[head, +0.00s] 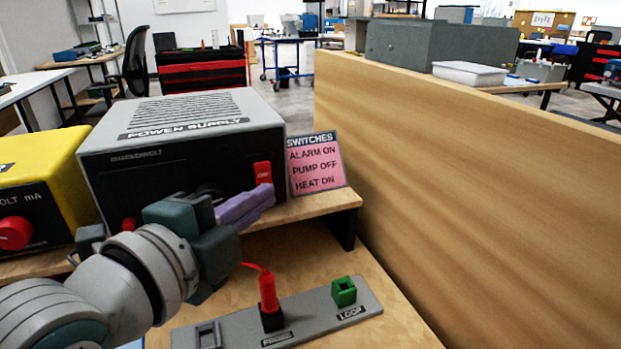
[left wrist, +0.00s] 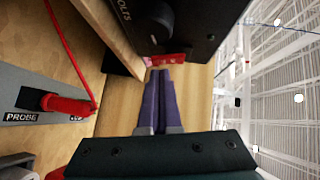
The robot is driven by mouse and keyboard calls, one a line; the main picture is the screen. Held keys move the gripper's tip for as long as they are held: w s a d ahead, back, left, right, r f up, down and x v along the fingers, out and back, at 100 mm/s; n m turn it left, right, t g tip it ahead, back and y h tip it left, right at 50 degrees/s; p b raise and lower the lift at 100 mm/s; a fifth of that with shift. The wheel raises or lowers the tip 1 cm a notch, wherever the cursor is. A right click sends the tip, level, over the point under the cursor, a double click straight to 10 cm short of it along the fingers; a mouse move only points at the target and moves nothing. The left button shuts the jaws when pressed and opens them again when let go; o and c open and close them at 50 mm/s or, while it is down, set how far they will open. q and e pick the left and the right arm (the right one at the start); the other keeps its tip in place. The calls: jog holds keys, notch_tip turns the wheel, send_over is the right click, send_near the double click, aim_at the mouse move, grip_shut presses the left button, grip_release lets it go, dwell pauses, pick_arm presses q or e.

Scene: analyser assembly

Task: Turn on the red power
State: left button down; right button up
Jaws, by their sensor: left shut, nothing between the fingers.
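The power supply (head: 180,130) is a grey box with a black front, standing on a wooden shelf. Its red power switch (head: 263,173) is at the right of the front face and is marked ON in the head view. The red switch also shows in the left wrist view (left wrist: 172,59), just past the fingertips. My left gripper (head: 268,191) has purple fingers shut together and empty. Its tips are at or just below the switch; I cannot tell whether they touch it. My right gripper is not in view.
A pink SWITCHES card (head: 317,164) stands right of the supply. A grey panel (head: 215,328) with a red probe plug (head: 268,290) and green loop socket (head: 343,291) lies below. A yellow meter (head: 40,195) is at left. A tall wooden partition (head: 470,190) bounds the right.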

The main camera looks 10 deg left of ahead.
pick_arm(q)
jog(key=shift+w+a, duration=0.15)
jog(key=shift+w, duration=0.1)
jog(key=shift+f, duration=0.1)
jog(key=shift+w+a+f+m+t+b, duration=0.2)
jog(key=shift+m+t+b, duration=0.15)
jog(key=shift+b, duration=0.4)
